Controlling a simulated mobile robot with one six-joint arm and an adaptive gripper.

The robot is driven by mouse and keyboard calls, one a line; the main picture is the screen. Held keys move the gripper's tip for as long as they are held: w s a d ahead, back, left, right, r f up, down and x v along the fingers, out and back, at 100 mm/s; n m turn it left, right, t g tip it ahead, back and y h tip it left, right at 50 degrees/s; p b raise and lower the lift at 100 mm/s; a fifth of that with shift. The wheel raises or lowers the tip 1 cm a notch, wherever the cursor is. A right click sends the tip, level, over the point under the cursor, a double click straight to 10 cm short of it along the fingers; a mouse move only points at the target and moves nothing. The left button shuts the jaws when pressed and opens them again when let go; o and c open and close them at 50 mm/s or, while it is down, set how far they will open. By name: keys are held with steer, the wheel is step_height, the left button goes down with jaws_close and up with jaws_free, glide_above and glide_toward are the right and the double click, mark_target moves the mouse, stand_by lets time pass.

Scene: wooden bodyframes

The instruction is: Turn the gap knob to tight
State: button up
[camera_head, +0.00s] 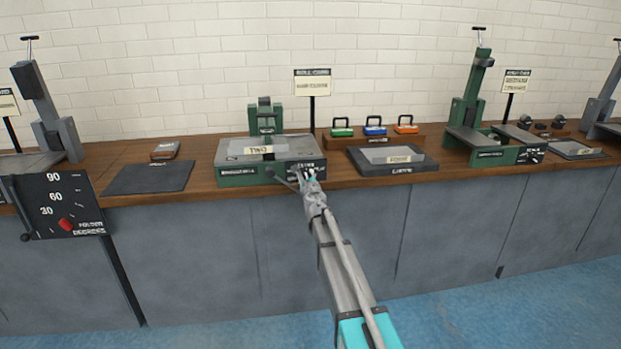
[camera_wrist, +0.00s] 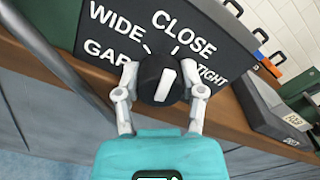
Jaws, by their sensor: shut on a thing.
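The gap knob (camera_wrist: 158,80) is a round black knob with a white pointer stripe, on a dark panel (camera_wrist: 125,22) lettered GAP, WIDE, CLOSE and TIGHT. The stripe leans up and slightly right, roughly toward the CLOSE mark, with TIGHT further right. My gripper (camera_wrist: 161,86) is shut on the knob, one finger on each side. In the camera_head view my gripper (camera_head: 307,180) is at the front right of the green machine (camera_head: 238,179) and hides the knob there.
A lever bar (camera_head: 283,180) sticks out just left of my gripper. A dark mat (camera_head: 149,178) lies left on the wooden bench.

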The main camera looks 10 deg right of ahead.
steer(key=shift+w+m, duration=0.1)
steer(key=shift+m, duration=0.3)
steer(key=m, duration=0.2)
steer(key=shift+r+m, duration=0.1)
steer(key=shift+m, duration=0.2)
steer(key=m, duration=0.4)
steer(key=shift+d, duration=0.1)
steer(key=m, duration=0.4)
steer(key=shift+d+m, duration=0.2)
steer(key=shift+m, duration=1.8)
steer(key=o, duration=1.1)
steer(key=shift+o, duration=0.2)
